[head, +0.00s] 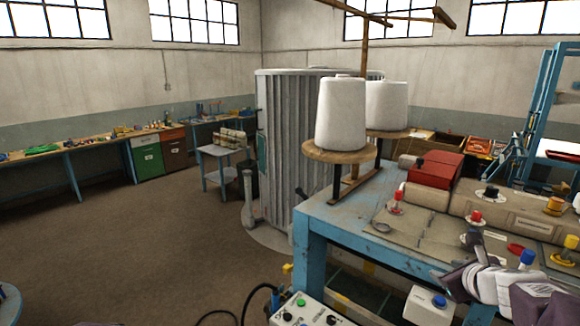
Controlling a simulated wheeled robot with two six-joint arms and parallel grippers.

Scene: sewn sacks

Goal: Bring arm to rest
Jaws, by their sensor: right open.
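My right gripper (463,262) is at the lower right, over the front part of the blue-framed worktable (318,212). Its dark fingers are apart and I see nothing between them. The white wrist behind it reaches in from the right edge, and the rest of that arm is mostly out of the picture. My left gripper is not in view. Small red-topped (396,196), blue-topped (527,258) and yellow-topped (571,242) pieces stand on the table around the gripper. I cannot tell whether it touches any.
Two white thread cones (341,115) stand on round wooden plates behind the table. A button box (305,310) is at the bottom. Open floor (150,240) lies to the left.

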